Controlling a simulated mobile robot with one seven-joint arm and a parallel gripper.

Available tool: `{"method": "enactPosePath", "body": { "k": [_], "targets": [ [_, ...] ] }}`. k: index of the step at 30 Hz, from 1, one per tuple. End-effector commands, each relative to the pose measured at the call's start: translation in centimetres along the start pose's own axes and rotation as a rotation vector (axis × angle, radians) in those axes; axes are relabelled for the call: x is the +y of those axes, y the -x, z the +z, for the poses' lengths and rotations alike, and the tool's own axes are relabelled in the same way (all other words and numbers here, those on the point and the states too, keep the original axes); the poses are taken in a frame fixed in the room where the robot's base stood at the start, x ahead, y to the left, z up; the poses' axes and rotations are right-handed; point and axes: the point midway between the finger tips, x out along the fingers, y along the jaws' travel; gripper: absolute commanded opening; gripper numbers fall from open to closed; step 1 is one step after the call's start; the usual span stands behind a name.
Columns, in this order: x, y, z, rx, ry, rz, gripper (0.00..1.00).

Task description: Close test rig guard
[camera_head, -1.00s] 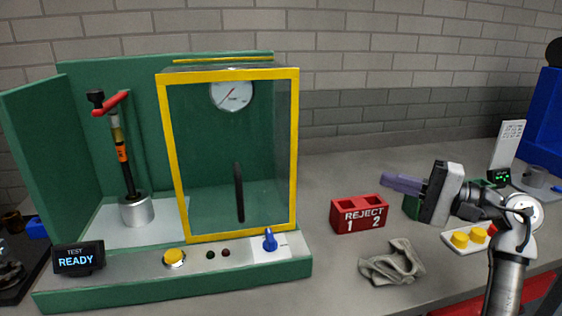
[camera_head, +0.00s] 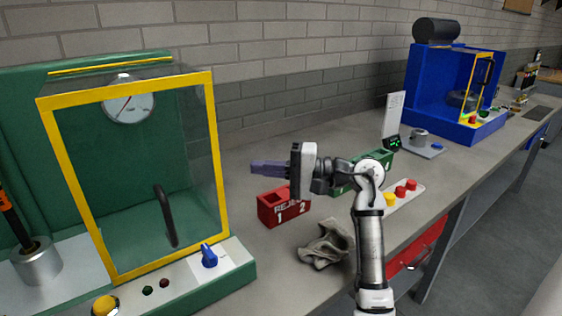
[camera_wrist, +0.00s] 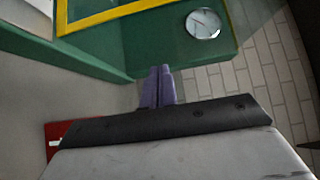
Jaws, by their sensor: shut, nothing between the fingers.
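The test rig (camera_head: 245,268) is a green bench unit at the left in the head view. Its guard (camera_head: 219,165) is a clear panel box with a yellow frame and a dark vertical handle (camera_head: 166,215). The guard stands at the right part of the rig, and the fixture with a metal cylinder (camera_head: 36,262) at the left is uncovered. My gripper (camera_head: 252,168) is shut and empty, right of the guard and apart from it, above the red reject bin. In the wrist view the purple fingers (camera_wrist: 158,88) are together, with the yellow frame (camera_wrist: 110,14) beyond them.
A red reject bin (camera_head: 282,207) and a grey cloth (camera_head: 324,246) lie on the bench right of the rig. A green bin (camera_head: 375,160), a button box (camera_head: 404,193) and a blue machine (camera_head: 428,90) stand further right. A brick wall is behind.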

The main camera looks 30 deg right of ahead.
Motion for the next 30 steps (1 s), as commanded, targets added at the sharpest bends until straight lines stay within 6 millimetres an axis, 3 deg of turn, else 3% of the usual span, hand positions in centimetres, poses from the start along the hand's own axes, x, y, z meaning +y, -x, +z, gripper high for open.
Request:
{"method": "enactPosePath", "body": {
  "k": [5, 10, 16, 30],
  "targets": [
    [-0.5, -3.9, 0.1, -0.003, 0.001, 0.001, 0.00],
    [-0.3, -5.3, 1.9, 0.001, 0.000, 0.000, 0.00],
    [-0.1, -6.2, 2.8, 0.001, 0.001, -0.001, 0.00],
    [0.1, -6.3, 2.8, 0.001, 0.001, 0.000, 0.00]
  ]
}}
